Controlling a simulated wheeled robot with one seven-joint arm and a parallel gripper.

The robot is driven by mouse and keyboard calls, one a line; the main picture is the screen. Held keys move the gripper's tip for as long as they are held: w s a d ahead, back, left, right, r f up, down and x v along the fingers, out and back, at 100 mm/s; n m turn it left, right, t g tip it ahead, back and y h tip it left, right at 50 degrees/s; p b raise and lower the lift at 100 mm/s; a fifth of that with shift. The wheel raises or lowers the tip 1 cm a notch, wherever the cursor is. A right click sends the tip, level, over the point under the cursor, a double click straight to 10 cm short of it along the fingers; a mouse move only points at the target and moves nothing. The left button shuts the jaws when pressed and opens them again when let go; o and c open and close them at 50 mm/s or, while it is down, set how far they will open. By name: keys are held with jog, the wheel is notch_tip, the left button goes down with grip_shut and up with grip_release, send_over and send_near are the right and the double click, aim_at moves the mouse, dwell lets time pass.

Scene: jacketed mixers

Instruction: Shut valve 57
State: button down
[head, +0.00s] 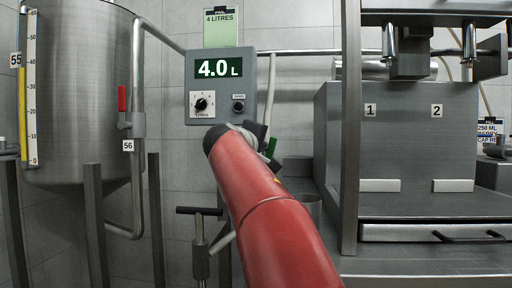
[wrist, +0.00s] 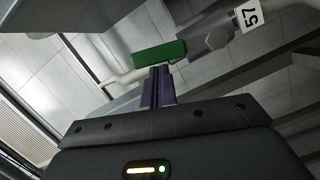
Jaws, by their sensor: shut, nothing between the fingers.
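Valve 57 has a green bar handle (wrist: 158,54) beside a grey valve body (wrist: 207,42) with a "57" label (wrist: 249,15) in the wrist view. The handle lies roughly in line with the pale pipe there. In the head view a small piece of green handle (head: 271,147) shows past the end of my red arm, which hides most of the valve. My gripper (wrist: 158,72) is shut and empty. Its fingertips are at the handle's lower edge in the wrist view; I cannot tell whether they touch it.
A control box (head: 218,86) reading 4.0 L is on the wall behind my arm. A steel tank (head: 80,90) with red-handled valve 56 (head: 121,99) is at left. A steel machine (head: 410,150) fills the right. A black T-handle (head: 199,211) stands at lower middle.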

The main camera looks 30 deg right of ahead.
jog(key=d+m, duration=0.1)
jog(key=s+d+m, duration=0.1)
jog(key=m, duration=0.1)
jog(key=shift+s+d+y, duration=0.15)
jog(key=shift+s+y, duration=0.15)
jog(key=shift+y, duration=0.1)
jog(key=s+d+f+m+y+b, duration=0.2)
jog(key=d+f+m+y, duration=0.1)
jog(key=m, duration=0.5)
jog(key=shift+s+d+f+t+b, duration=0.3)
jog(key=shift+s+d+f+b, duration=0.1)
jog(key=shift+d+f, duration=0.35)
jog(key=shift+f, duration=0.15)
jog(key=shift+a, duration=0.1)
jog(key=s+a+r+p, duration=0.2)
jog(key=s+a+r, duration=0.3)
jog(key=s, duration=0.3)
jog(key=shift+a+r+p, duration=0.2)
jog(key=shift+r+p, duration=0.15)
jog(key=shift+r, duration=0.35)
